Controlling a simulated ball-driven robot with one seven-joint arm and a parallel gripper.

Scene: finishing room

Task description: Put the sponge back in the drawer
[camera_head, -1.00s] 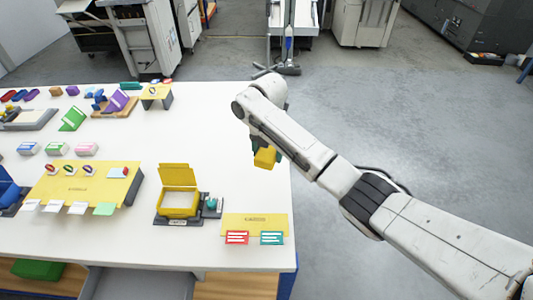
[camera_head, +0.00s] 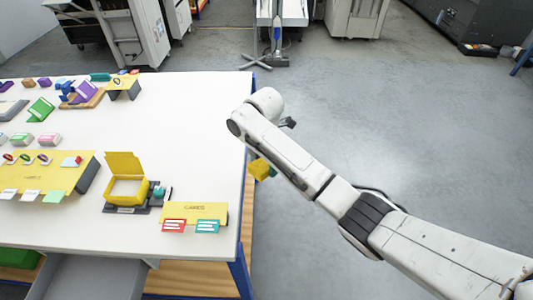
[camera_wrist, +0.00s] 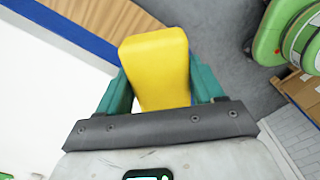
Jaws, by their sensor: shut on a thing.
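The sponge is a yellow block (camera_wrist: 157,65) in the wrist view, gripped between the teal fingers of my gripper (camera_wrist: 160,88). In the head view the sponge (camera_head: 259,169) shows just past the table's right edge, partly hidden behind my arm. My gripper (camera_head: 266,171) is mostly hidden there too. The drawer (camera_head: 88,280) is a grey tray pulled out under the table's front edge, at the bottom left. Its visible floor looks bare, and its lower part is cut off by the frame.
The white table (camera_head: 190,130) carries a yellow open-lidded box (camera_head: 125,187), a yellow card stand (camera_head: 193,212) and several coloured items. A blue table leg (camera_head: 240,272) stands right of the drawer. Grey floor (camera_head: 400,130) is clear on the right. A green round object (camera_wrist: 285,35) shows in the wrist view.

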